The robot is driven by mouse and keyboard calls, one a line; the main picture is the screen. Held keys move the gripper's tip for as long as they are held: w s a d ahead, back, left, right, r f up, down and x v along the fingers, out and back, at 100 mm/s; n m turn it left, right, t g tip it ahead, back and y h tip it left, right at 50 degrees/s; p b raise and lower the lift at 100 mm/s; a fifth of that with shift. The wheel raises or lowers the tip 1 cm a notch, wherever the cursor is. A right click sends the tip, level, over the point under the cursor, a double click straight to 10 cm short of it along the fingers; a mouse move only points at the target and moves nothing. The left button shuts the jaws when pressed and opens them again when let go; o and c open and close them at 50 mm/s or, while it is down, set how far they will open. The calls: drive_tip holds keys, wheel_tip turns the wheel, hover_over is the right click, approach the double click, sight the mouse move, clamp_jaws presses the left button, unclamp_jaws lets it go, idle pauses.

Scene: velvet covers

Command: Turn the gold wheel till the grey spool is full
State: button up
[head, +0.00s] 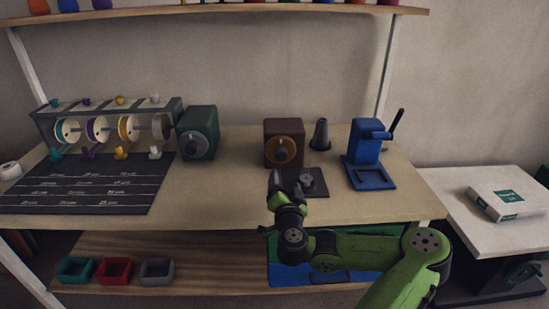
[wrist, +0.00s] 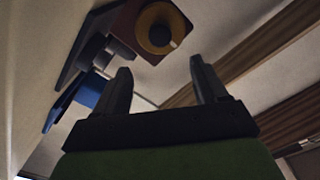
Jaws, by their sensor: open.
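A maroon box (head: 270,131) stands on the bench with a gold wheel (head: 294,147) on its front, a dark knob at its middle. The gold wheel also shows at the top of the wrist view (wrist: 151,19). The grey spool (head: 161,126) is rightmost in the rack at the left; I cannot tell how much is wound on it. My gripper (head: 287,186) is open and empty, in front of and below the gold wheel and apart from it. Its two dark fingers stand apart in the wrist view (wrist: 163,88).
A green box (head: 200,124) with a grey dial stands between rack (head: 110,108) and maroon box. A dark cone (head: 320,134), a blue lever press (head: 366,150) and a small dark base plate (head: 318,190) are near my gripper. The bench front between marked mat (head: 85,187) and plate is clear.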

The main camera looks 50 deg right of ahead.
sight(282, 157)
drive_tip(key=shift+w+d+f, duration=0.2)
drive_tip(key=shift+w+d, duration=0.1)
drive_tip(key=shift+w, duration=0.2)
drive_tip(key=shift+w+d+f, duration=0.15)
drive_tip(key=shift+w+d, duration=0.1)
drive_tip(key=shift+w, duration=0.25)
drive_tip(key=shift+w+d+r, duration=0.1)
drive_tip(key=shift+d+r, duration=0.3)
drive_tip(key=shift+d, duration=0.2)
drive_tip(key=p+x, duration=0.6)
drive_tip(key=x, duration=0.3)
drive_tip(key=shift+w+d+r, duration=0.15)
drive_tip(key=shift+w+d, duration=0.05)
drive_tip(key=shift+d, duration=0.1)
drive_tip(key=shift+w+d+p, duration=0.3)
drive_tip(key=shift+d, duration=0.05)
drive_tip(key=shift+f, duration=0.2)
drive_tip(key=c, duration=0.9)
drive_tip(key=o, duration=0.9)
